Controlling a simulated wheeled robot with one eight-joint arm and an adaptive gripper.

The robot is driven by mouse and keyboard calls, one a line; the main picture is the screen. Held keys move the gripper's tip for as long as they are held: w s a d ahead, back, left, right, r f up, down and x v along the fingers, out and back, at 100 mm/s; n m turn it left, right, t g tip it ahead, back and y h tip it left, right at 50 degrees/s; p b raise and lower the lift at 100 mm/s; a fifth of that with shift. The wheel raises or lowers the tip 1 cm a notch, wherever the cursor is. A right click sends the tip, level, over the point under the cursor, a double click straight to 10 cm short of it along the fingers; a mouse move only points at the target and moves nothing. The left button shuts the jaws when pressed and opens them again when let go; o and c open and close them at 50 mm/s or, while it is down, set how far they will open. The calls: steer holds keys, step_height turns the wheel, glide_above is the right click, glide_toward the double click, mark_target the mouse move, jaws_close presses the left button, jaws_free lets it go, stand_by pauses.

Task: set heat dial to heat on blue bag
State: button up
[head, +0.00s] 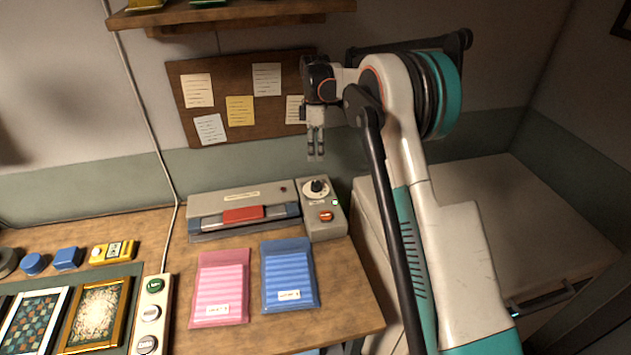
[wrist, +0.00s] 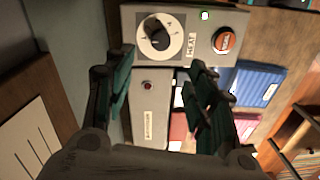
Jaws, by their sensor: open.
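The heat dial (head: 316,187) is a black knob on a white round plate, on top of a grey control box (head: 327,226) at the right end of the sealer. In the wrist view the dial (wrist: 157,35) sits ahead of my gripper, beyond the fingertips. My gripper (head: 316,157) hangs above the dial, fingers pointing down, apart from it. In the wrist view my gripper (wrist: 160,75) is open and empty. The blue bag (head: 289,274) lies flat on the table in front of the box; its label is too small to read.
The grey sealer (head: 245,200) with a red bar adjoins the box. The box has a red button (head: 326,216) and a lit green lamp (head: 335,202). A pink bag (head: 220,287) lies left of the blue one. A switch strip (head: 150,312) and framed pictures stand further left.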

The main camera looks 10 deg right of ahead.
mark_target(315, 183)
steer(key=f+b, duration=0.1)
steer(key=f, duration=0.3)
steer(key=f+b, duration=0.1)
steer(key=f, duration=0.4)
steer(key=f+b, duration=0.1)
steer(key=f, duration=0.3)
steer(key=shift+s+a+f, duration=0.1)
steer(key=shift+s+f, duration=0.15)
steer(key=shift+s, duration=0.1)
steer(key=c, duration=1.1)
